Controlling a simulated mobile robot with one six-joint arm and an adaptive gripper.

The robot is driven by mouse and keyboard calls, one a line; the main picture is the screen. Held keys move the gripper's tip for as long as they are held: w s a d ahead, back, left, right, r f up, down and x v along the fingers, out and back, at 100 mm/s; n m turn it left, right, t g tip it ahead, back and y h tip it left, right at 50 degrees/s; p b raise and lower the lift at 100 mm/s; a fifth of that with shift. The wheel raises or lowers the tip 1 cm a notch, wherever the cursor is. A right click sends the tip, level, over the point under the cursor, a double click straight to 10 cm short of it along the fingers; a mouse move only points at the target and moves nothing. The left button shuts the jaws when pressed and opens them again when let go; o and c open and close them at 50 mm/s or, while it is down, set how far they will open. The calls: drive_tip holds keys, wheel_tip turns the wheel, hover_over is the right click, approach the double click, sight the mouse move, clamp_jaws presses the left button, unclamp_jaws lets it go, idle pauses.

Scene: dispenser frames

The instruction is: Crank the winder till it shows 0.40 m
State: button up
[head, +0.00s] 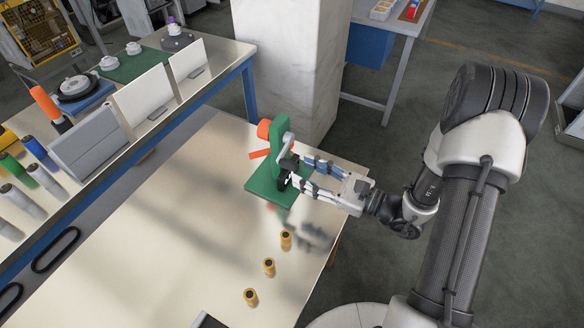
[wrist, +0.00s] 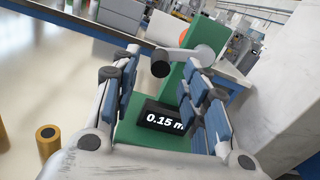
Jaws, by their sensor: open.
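The green winder (head: 258,190) stands near the far right corner of the table, with an orange spool (head: 264,128) at its top. In the wrist view its display (wrist: 163,121) reads 0.15 m. The pale crank arm (wrist: 190,54) ends in a black knob (wrist: 159,66). My gripper (head: 299,170) reaches in from the right, close to the crank side of the winder. Its blue-padded fingers are apart, and in the wrist view the knob appears between them. I see no finger pressed on the knob. The exact depth between fingertips and knob is hard to tell.
Several yellow-brown cylinders, one nearest the winder (head: 286,240), stand in a row on the table (head: 170,240). A white pillar (head: 290,60) rises just behind the winder. A bench with panels and rolls (head: 120,120) runs along the left. The table's middle is clear.

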sight(297, 168)
drive_tip(key=x, duration=0.5)
drive_tip(key=shift+b, duration=0.3)
clamp_jaws()
idle(0.5)
